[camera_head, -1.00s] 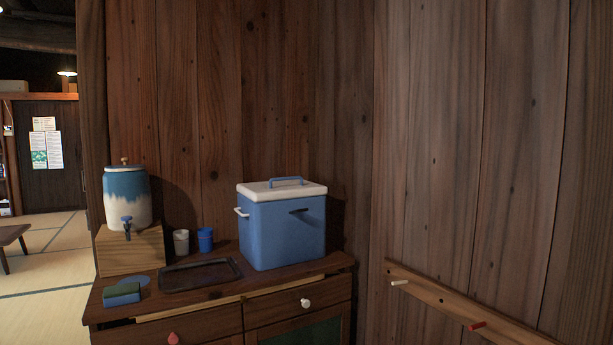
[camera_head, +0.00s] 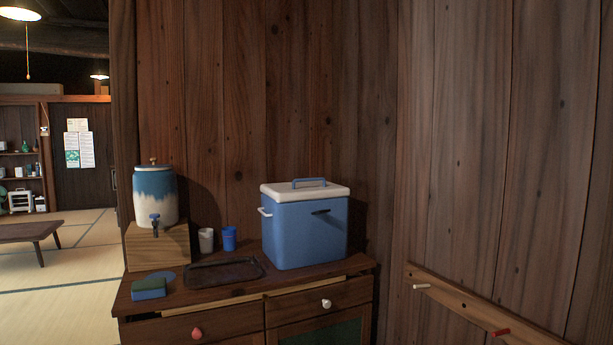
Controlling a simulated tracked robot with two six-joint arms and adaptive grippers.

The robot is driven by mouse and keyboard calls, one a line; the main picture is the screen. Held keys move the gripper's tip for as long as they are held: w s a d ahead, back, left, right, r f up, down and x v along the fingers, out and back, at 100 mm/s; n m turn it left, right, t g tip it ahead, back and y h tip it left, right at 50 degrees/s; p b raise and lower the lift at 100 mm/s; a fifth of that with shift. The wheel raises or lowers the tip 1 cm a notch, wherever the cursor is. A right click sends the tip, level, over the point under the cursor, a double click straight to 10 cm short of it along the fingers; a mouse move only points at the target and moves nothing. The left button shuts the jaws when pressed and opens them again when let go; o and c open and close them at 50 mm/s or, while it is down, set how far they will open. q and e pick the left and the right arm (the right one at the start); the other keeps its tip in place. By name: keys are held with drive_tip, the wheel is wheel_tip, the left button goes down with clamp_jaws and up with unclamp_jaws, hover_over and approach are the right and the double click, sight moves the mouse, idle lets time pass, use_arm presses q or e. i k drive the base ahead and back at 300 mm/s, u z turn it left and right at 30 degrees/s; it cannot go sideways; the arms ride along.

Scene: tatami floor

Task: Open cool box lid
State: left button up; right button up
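The cool box (camera_head: 304,236) is blue and stands upright on the right end of a dark wooden cabinet, near the corner of the walls. Its white lid (camera_head: 305,192) is shut and has a blue handle (camera_head: 308,182) on top. A white side handle (camera_head: 265,211) shows on the left, and a dark handle or slot shows on the front. Neither of my grippers is in view.
The cabinet top (camera_head: 375,263) also holds a drink dispenser (camera_head: 155,197) on a wooden stand, two cups, a dark tray (camera_head: 224,285) and a sponge (camera_head: 148,288). A peg rail (camera_head: 465,305) is on the right wall. Open tatami (camera_head: 75,280) and a low table (camera_head: 30,232) are at left.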

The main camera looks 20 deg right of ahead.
sight(308, 189)
drive_tip(key=u, duration=0.05)
drive_tip(key=i, duration=1)
drive_tip(key=z, duration=0.05)
